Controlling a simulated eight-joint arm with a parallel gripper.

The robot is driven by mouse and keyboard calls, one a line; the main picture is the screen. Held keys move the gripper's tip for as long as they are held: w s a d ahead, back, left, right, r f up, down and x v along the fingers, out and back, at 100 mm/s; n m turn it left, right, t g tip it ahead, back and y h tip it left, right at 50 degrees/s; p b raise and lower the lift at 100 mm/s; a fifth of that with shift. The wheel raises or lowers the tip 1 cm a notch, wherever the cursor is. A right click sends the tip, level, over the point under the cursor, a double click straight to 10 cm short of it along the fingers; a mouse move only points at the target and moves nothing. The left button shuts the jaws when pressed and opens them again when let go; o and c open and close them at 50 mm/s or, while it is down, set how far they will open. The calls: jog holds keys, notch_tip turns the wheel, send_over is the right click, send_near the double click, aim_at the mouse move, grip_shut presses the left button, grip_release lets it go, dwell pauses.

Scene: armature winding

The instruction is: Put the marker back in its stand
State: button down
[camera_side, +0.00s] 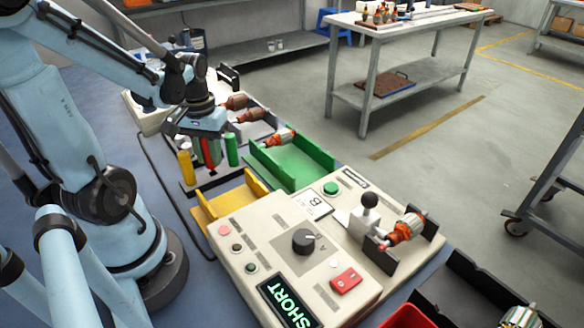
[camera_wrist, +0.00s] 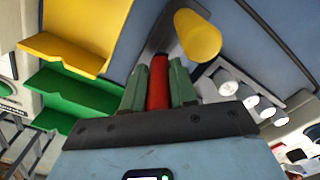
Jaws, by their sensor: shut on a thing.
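The red marker (camera_wrist: 158,82) is upright between the green fingers of my gripper (camera_wrist: 157,88). In the side view, my gripper (camera_side: 208,150) points down over the marker stand (camera_side: 212,178), shut on the red marker (camera_side: 210,152). A yellow marker (camera_side: 185,168) stands to its left and a green marker (camera_side: 231,150) to its right. The yellow marker also shows in the wrist view (camera_wrist: 197,36). The red marker's lower end is at or just above the stand; I cannot tell whether it is seated.
A tester box (camera_side: 290,245) reading SHORT is in front. More armatures (camera_side: 236,102) lie behind the stand.

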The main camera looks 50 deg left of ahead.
jog(key=shift+f, duration=1)
dwell(1.0)
jog(key=c, duration=0.8)
grip_release()
jog(key=shift+r, duration=6.05)
